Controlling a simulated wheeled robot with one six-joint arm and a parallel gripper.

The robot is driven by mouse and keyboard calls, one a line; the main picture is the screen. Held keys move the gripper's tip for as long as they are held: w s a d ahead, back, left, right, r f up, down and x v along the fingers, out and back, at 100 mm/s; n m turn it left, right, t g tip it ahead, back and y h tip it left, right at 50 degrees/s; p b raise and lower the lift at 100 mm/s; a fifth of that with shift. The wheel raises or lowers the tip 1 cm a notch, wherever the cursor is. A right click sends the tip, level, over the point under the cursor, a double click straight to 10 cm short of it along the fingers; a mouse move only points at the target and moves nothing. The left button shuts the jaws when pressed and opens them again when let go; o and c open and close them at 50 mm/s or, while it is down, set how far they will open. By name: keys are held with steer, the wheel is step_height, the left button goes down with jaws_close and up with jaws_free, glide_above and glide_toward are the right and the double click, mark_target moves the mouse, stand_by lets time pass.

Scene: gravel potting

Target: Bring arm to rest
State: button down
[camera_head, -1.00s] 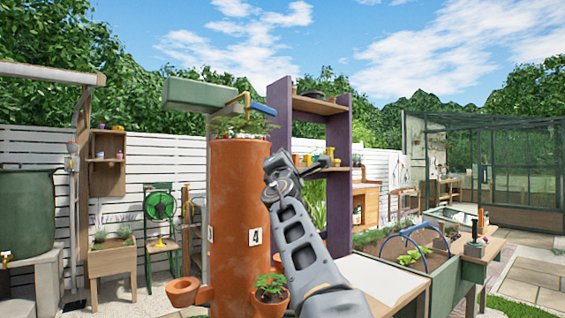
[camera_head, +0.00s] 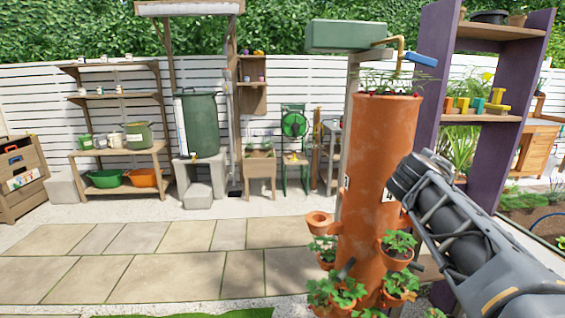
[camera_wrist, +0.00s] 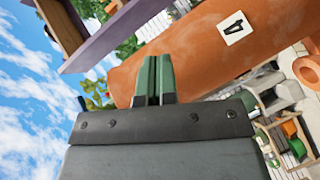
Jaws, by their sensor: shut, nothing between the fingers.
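My gripper (camera_wrist: 153,80) shows in the wrist view with its two green fingers together and nothing between them. In that view it points toward the tall terracotta planter (camera_wrist: 205,45), which carries a white label with a black mark. I cannot tell whether the fingers touch the planter. In the head view my arm comes in from the lower right, in front of the planter (camera_head: 380,140). The gripper itself is not clearly visible there.
The purple shelf (camera_head: 430,90) stands close behind and right of the planter. Small pots with plants (camera_head: 397,250) stick out low on the planter. Paving (camera_head: 150,265) is open at left. A green barrel (camera_head: 199,125) and wooden shelves (camera_head: 115,150) stand by the fence.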

steer(key=s+a+f+m+g+y+p, duration=0.3)
steer(key=s+a+f+p, duration=0.3)
steer(key=s, duration=0.3)
steer(key=s+a+f+m+g+y+p, duration=0.3)
steer(key=s+a+f+g+y+p, duration=0.2)
steer(key=s+a, duration=0.4)
step_height(320, 180, down, 2)
steer(key=shift+s+f+y+p, duration=0.1)
steer(key=shift+s+y+p, duration=0.15)
steer(key=shift+y+p, duration=0.4)
